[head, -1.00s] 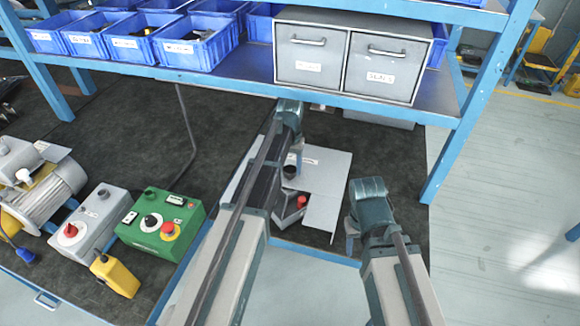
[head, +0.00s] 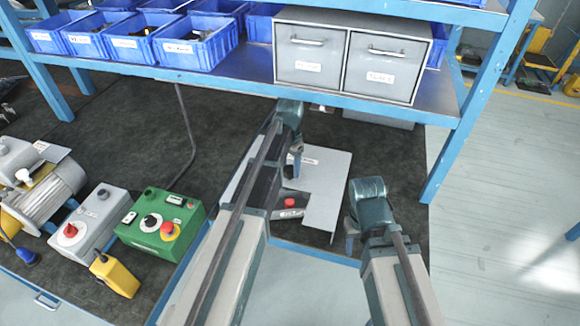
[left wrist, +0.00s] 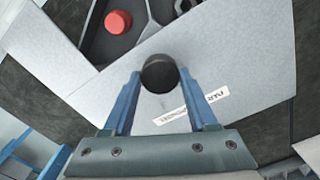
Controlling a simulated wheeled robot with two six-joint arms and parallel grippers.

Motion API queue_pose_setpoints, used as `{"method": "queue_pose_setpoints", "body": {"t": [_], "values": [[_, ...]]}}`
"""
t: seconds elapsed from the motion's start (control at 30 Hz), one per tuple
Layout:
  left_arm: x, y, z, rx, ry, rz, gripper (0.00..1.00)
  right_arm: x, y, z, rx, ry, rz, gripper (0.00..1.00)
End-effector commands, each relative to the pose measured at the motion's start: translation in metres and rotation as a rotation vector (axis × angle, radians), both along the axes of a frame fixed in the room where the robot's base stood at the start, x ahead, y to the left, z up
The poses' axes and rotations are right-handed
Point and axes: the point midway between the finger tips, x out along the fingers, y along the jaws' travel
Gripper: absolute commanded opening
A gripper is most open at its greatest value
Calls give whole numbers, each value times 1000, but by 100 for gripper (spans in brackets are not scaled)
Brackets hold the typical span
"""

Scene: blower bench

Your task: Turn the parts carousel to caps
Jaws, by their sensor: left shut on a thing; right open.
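The parts carousel shows as a flat light-grey cover plate (head: 328,188) with a cut-out, over a dark turning tray (head: 294,209). In the cut-out lies a round red part (head: 290,202), with a small label at the tray's edge that I cannot read. In the left wrist view the red part (left wrist: 118,21) lies beyond a black round knob (left wrist: 159,73). My left gripper (left wrist: 158,82) is shut on the knob, one blue finger on each side; in the head view its wrist hides the knob. My right gripper (head: 352,243) is open and empty, right of the plate.
A blue shelf with blue bins (head: 195,40) and a grey drawer cabinet (head: 350,55) stands above the bench's back. A green control box (head: 162,222), a grey switch box (head: 92,215) and a motor (head: 45,190) are at left. Dark mat is free between.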

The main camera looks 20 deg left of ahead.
Motion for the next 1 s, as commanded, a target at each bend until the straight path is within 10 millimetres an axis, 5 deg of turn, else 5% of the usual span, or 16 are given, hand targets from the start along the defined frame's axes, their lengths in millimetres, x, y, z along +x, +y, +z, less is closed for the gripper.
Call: {"method": "queue_pose_setpoints", "body": {"t": [1.0], "values": [[-1,-1,0,1,1,-398,0,0,0,0,0,0,0,50]]}}
